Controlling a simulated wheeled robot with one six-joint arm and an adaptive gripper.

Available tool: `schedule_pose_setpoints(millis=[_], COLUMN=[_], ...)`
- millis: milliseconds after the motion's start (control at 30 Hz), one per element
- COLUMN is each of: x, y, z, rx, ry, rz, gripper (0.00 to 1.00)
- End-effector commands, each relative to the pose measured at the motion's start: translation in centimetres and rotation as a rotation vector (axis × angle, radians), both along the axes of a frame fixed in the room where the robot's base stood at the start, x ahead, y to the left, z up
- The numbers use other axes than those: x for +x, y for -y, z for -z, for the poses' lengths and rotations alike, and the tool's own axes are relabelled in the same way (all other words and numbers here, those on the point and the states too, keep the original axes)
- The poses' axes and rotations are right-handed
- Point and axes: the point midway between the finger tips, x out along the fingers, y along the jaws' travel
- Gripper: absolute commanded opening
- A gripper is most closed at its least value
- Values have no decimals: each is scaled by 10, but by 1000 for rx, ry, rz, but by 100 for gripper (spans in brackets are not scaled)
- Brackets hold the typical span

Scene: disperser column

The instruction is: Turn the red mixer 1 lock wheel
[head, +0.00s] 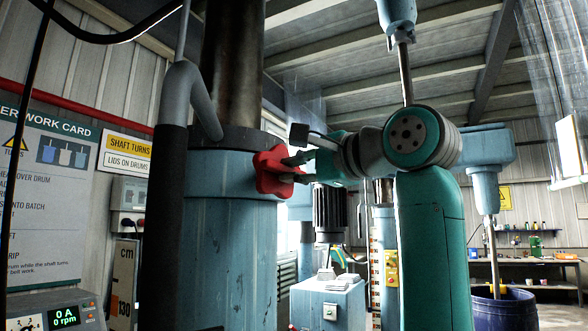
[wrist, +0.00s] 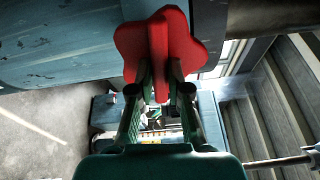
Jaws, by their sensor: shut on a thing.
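The red lock wheel (head: 273,171) is a lobed knob on the right side of the blue column (head: 230,240), just below its dark collar. My gripper (head: 298,168) reaches it from the right, with its fingers at the wheel. In the wrist view the red wheel (wrist: 180,45) fills the top middle, with a raised rib standing out from its lobed plate. My gripper's fingertips (wrist: 160,78) are closed on either side of that rib. The wheel's mount on the column is hidden behind the wheel.
A grey bent pipe (head: 185,100) stands left of the column. A pale blue box (head: 328,303) is below my arm. A blue drum (head: 505,308) and a workbench (head: 530,260) are at the right. A display (head: 63,317) at the lower left reads 0 A, 0 rpm.

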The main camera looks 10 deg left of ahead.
Motion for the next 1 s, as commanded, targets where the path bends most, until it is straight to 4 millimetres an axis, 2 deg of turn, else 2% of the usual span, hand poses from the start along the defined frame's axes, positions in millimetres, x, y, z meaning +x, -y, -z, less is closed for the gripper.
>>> schedule_pose_setpoints(millis=[600, 1000], x=[0, -1], y=[0, -1], z=[3, 5], rx=[370, 537], ry=[-443, -643], rz=[3, 3], gripper=[0, 0])
